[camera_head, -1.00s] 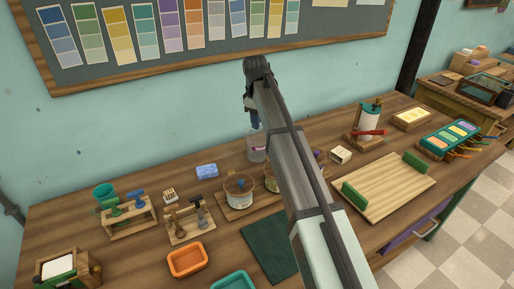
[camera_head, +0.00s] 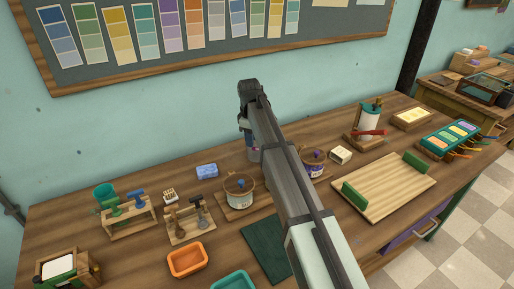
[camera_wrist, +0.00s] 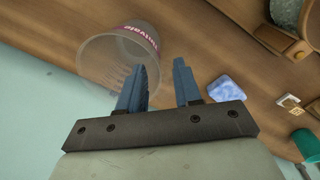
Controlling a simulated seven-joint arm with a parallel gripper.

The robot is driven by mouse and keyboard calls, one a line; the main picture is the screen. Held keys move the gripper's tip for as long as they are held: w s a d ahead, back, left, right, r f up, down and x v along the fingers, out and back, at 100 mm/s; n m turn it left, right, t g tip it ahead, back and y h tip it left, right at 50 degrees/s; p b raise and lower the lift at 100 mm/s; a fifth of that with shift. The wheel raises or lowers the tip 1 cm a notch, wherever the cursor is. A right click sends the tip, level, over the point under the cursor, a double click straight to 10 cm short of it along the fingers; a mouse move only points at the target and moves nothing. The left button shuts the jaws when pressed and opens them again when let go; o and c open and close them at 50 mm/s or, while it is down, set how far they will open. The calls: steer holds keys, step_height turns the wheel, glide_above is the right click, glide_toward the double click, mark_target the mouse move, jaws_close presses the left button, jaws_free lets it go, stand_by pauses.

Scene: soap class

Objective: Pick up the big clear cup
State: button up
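The big clear cup (camera_wrist: 108,62) stands on the wooden table and shows in the upper left of the wrist view, with a pink label with lettering on its side. In the head view my gripper (camera_head: 246,124) is at the back of the table and, with my arm, hides most of the cup.
A blue soap block (camera_wrist: 226,88) lies right of my fingers in the wrist view; it also shows in the head view (camera_head: 207,171). A glass pot (camera_head: 239,190) on a wooden board is nearby. The wall (camera_head: 150,130) rises behind the table.

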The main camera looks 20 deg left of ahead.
mark_target(252, 151)
steer(key=f, duration=0.5)
steer(key=shift+w, duration=0.3)
jaws_close()
